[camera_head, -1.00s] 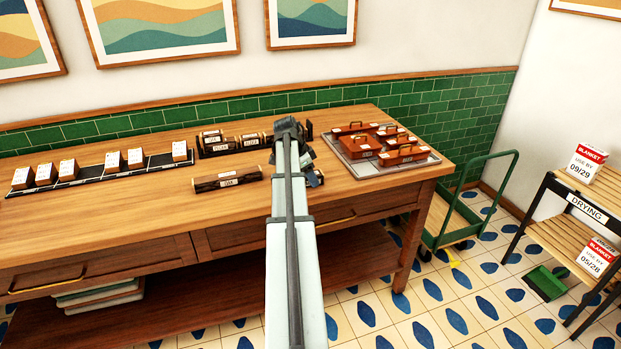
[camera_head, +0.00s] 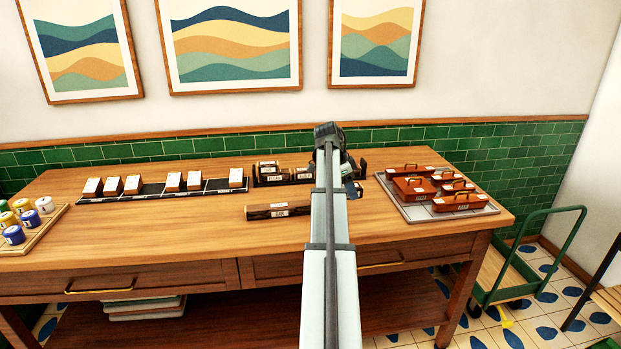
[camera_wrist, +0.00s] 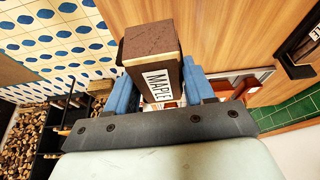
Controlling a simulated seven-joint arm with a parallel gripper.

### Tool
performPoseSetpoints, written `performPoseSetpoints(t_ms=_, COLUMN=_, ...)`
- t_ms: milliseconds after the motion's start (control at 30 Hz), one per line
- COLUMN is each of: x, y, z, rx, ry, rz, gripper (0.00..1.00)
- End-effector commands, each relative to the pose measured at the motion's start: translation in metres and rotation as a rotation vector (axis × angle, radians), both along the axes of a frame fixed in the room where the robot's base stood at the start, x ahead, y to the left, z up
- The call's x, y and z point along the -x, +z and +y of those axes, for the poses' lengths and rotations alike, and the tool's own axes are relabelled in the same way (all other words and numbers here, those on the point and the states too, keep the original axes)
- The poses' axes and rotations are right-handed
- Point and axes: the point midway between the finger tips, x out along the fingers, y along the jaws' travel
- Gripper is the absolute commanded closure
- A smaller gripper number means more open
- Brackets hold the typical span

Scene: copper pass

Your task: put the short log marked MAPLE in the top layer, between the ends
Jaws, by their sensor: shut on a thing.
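The short log marked MAPLE (camera_wrist: 150,46) is dark brown with a white label. It sits between the blue fingers of my gripper (camera_wrist: 163,84) in the wrist view, and the gripper is shut on it. In the head view my gripper (camera_head: 349,181) is over the table, right of the log stack, mostly hidden behind my arm. The log stack (camera_head: 287,176) stands in a dark holder, with labelled logs side by side and a shorter one on top at the left. My arm hides its right part. A longer labelled log (camera_head: 278,211) lies on the table in front.
A black strip (camera_head: 150,191) with several white-topped blocks lies left of the stack. A grey tray (camera_head: 411,216) with several red-brown handled boxes is at the right. Jars on a board (camera_head: 30,238) stand far left. The table front (camera_head: 190,232) is clear.

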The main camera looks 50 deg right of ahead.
Motion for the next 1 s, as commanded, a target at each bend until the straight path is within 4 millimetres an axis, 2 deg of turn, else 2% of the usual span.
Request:
performPoseSetpoints(t_ms=100, x=-0.054, y=0.006, z=0.001, rx=-0.001, ry=0.058, rz=0.001, gripper=0.80)
performPoseSetpoints(t_ms=233, x=-0.113, y=0.015, z=-0.009, rx=-0.002, ry=0.106, rz=0.002, gripper=0.80)
performPoseSetpoints(t_ms=467, x=-0.211, y=0.035, z=-0.035, rx=-0.006, ry=0.164, rz=0.009, gripper=0.80)
performPoseSetpoints(t_ms=600, x=-0.267, y=0.048, z=-0.057, rx=-0.010, ry=0.170, rz=0.013, gripper=0.80)
performPoseSetpoints(t_ms=700, x=-0.297, y=0.057, z=-0.077, rx=-0.011, ry=0.152, rz=0.015, gripper=0.80)
performPoseSetpoints(t_ms=800, x=-0.317, y=0.064, z=-0.096, rx=-0.011, ry=0.123, rz=0.015, gripper=0.80)
performPoseSetpoints(t_ms=1000, x=-0.336, y=0.073, z=-0.116, rx=-0.009, ry=0.051, rz=0.013, gripper=0.80)
